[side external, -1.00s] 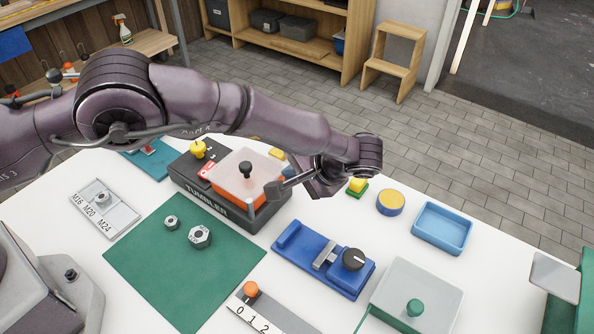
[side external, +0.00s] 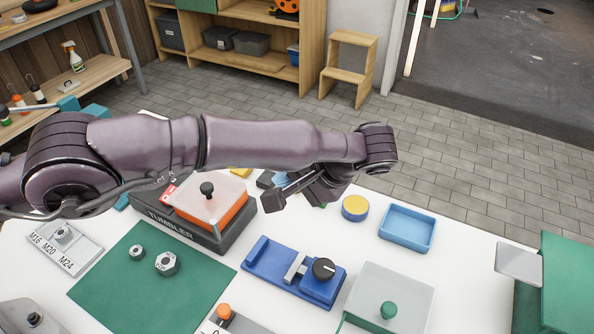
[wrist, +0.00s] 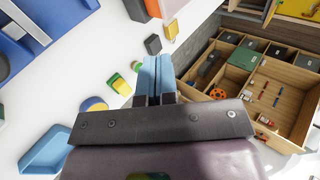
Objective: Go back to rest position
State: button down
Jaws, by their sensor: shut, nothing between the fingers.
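My gripper (side external: 280,182) is held above the far part of the white table, just right of the black TUMBLER box (side external: 190,233). Its fingers point left in the side view. In the wrist view the two blue-grey fingers of my gripper (wrist: 156,68) lie together, with nothing between them. The box's orange part with its pale lid and black knob (side external: 207,189) stands clear of the fingers. My arm hides the box's back left part.
A blue fixture with a black dial (side external: 323,269), a grey lidded box with a green knob (side external: 389,310), a yellow-topped round piece (side external: 355,207) and a blue tray (side external: 406,229) stand nearby. A green mat (side external: 140,290) carries two nuts. Shelves (side external: 265,65) stand behind.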

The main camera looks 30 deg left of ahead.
jog(key=shift+v, duration=1.45)
jog(key=s+a+r+m+g+h, duration=0.1)
jog(key=s+a+r+m+h, duration=0.15)
jog(key=a+r+h, duration=0.35)
jog(key=s+a+r+m+h, duration=0.1)
jog(key=s+a+r, duration=0.3)
jog(key=a, duration=0.4)
jog(key=s+a+r+n+t+h, duration=0.1)
jog(key=s+a+r+n+t, duration=0.1)
jog(key=s+a+r, duration=0.2)
jog(key=s+a+r+n+t+h, duration=0.1)
jog(key=s+a+r+n+t, duration=0.1)
jog(key=s+a, duration=0.8)
jog(key=s+r+t, duration=0.1)
jog(key=s+r, duration=0.1)
jog(key=s, duration=0.3)
jog(key=shift+r+n+t, duration=0.3)
jog(key=shift+r+n, duration=0.05)
jog(key=shift+r, duration=0.05)
